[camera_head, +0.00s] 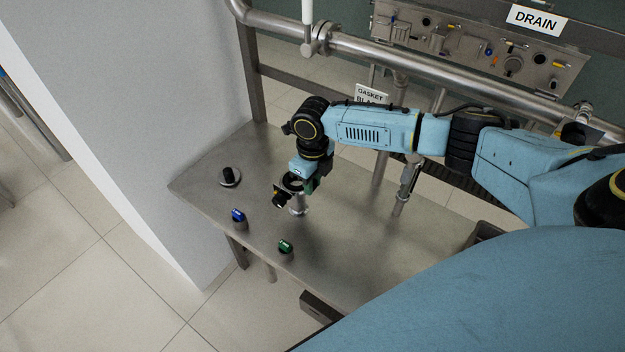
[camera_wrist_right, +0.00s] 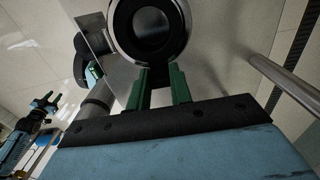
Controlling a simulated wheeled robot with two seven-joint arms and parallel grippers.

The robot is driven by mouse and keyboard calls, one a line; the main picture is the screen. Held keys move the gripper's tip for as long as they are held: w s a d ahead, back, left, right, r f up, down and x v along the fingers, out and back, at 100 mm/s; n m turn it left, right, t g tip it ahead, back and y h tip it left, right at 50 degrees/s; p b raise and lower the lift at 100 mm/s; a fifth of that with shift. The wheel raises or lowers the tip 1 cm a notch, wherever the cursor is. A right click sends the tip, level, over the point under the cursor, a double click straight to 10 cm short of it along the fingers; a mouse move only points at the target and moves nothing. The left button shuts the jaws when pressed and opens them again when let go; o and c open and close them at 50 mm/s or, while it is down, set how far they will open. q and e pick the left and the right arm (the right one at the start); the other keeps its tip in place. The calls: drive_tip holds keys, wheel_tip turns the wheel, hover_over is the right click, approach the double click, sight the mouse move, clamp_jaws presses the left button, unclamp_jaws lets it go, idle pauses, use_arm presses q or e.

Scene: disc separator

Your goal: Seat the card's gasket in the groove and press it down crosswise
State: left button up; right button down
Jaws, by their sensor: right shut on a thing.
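My right gripper (camera_head: 303,184) is shut on a dark ring (camera_head: 292,182), which I take to be the black gasket. In the right wrist view the green fingers (camera_wrist_right: 159,88) pinch the near edge of this round, grey-and-black ring (camera_wrist_right: 124,30). The ring is at the top of a short metal post (camera_head: 298,205) on the steel table. I cannot tell whether it touches the post or sits in a groove. The card (camera_head: 370,94) reads "GASKET" and, partly hidden, "BLA…"; my right arm covers its lower part. My left gripper does not show in the head view.
A pipe (camera_head: 400,57) and a "DRAIN" panel (camera_head: 480,45) are behind.

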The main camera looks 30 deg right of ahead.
drive_tip(key=shift+f, duration=0.4)
drive_tip(key=c, duration=1.2)
unclamp_jaws()
drive_tip(key=shift+r, duration=0.15)
wheel_tip(320, 180, up, 17)
drive_tip(key=p, duration=0.4)
drive_tip(key=shift+p, duration=0.3)
